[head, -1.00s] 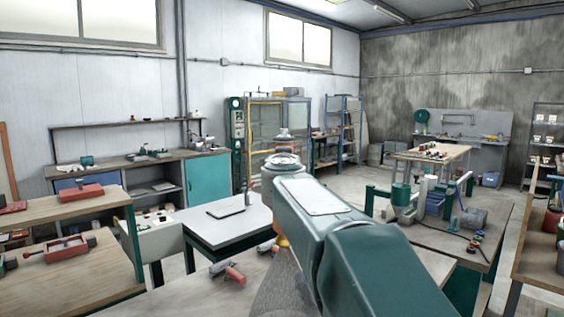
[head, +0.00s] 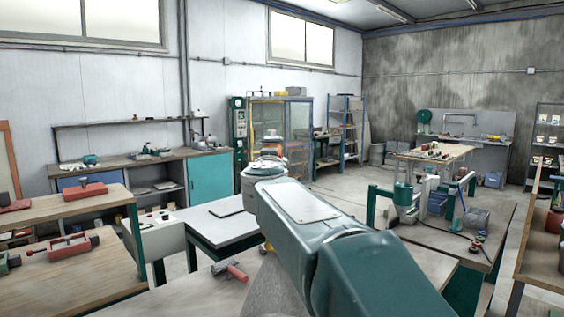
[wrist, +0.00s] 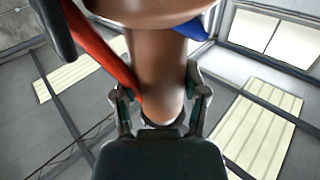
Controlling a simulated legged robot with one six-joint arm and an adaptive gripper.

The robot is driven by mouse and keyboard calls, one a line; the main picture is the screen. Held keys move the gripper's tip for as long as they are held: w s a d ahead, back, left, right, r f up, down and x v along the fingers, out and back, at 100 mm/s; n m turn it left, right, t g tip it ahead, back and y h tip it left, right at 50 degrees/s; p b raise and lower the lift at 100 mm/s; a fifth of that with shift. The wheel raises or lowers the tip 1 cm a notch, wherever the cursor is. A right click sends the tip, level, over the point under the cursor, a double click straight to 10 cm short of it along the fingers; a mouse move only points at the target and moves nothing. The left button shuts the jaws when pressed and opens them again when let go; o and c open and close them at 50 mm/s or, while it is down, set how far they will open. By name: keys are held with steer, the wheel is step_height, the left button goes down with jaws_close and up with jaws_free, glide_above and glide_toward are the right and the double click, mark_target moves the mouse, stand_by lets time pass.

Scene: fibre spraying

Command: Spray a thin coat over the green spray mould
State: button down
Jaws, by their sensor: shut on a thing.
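In the wrist view, my gripper (wrist: 160,112) is shut on a brown rounded handle-like thing (wrist: 160,70), with one finger on each side of it. The thing widens to a broad brown rim at the top of the view. A red strip (wrist: 103,55) runs along its left side and a blue piece (wrist: 193,27) shows at its upper right. I cannot tell for sure that it is the sprayer. In the head view my own arm covers the middle and hides the gripper and the held thing. I cannot pick out the green spray mould in either view.
A red-handled tool (head: 232,270) lies on the near bench left of my arm. A white-topped table (head: 215,228) stands behind it. Wooden benches with red tools (head: 65,247) are at left. A bench with machines (head: 440,232) is at right. Open floor (head: 345,192) lies beyond.

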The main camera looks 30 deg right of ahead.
steer(key=s+a, duration=0.3)
steer(key=a, duration=0.8)
steer(key=s+a, duration=0.3)
steer(key=a, duration=0.9)
steer(key=s+a, duration=0.3)
steer(key=a, duration=0.8)
steer(key=shift+s+a+r, duration=0.15)
steer(key=shift+s+a, duration=0.1)
steer(key=shift+a, duration=0.05)
steer(key=w+a, duration=0.4)
steer(key=w, duration=0.4)
steer(key=w+a, duration=0.4)
steer(key=w, duration=0.4)
steer(key=shift+w, duration=0.25)
steer(key=shift+a, duration=0.1)
stand_by(0.6)
